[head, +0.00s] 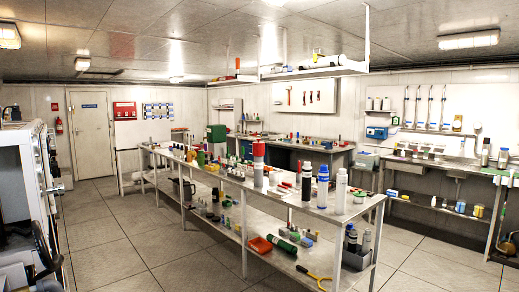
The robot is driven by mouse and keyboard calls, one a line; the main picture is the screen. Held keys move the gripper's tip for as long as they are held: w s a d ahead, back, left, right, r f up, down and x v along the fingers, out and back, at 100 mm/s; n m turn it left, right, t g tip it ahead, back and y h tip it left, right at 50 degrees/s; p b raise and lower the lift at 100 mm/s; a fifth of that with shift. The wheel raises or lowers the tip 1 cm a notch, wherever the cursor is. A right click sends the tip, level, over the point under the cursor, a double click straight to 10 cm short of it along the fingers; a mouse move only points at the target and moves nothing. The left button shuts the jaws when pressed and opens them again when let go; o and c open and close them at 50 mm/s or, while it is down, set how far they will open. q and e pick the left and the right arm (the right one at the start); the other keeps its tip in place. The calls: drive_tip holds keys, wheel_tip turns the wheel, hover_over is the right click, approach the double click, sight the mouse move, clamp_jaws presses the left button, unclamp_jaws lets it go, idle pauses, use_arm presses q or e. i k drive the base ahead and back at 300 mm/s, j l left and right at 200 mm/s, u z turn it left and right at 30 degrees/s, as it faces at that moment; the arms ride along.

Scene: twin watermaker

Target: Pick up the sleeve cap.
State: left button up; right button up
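I cannot make out which object is the sleeve cap; many small items are too small to tell apart at this distance. The long central metal bench (300,205) holds many bottles, jars and small parts. On its near end stand a black bottle (306,182), a dark bottle with a blue label (322,187) and a white bottle (341,190). A red-topped container (258,150) stands further back. Neither of my grippers is in view.
The bench's lower shelf (222,236) holds a green cylinder (281,244), an orange tray (261,245) and a yellow-handled tool (315,276). A steel counter (440,162) runs along the right wall. White equipment (20,180) stands at left. The tiled floor (130,245) between is clear.

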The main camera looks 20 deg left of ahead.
sight(258, 147)
drive_tip(key=i+j+u, duration=0.6)
drive_tip(key=i, duration=0.35)
drive_tip(key=i+j+u, duration=0.3)
drive_tip(key=i, duration=0.2)
drive_tip(key=i+u, duration=0.3)
drive_tip(key=i, duration=0.2)
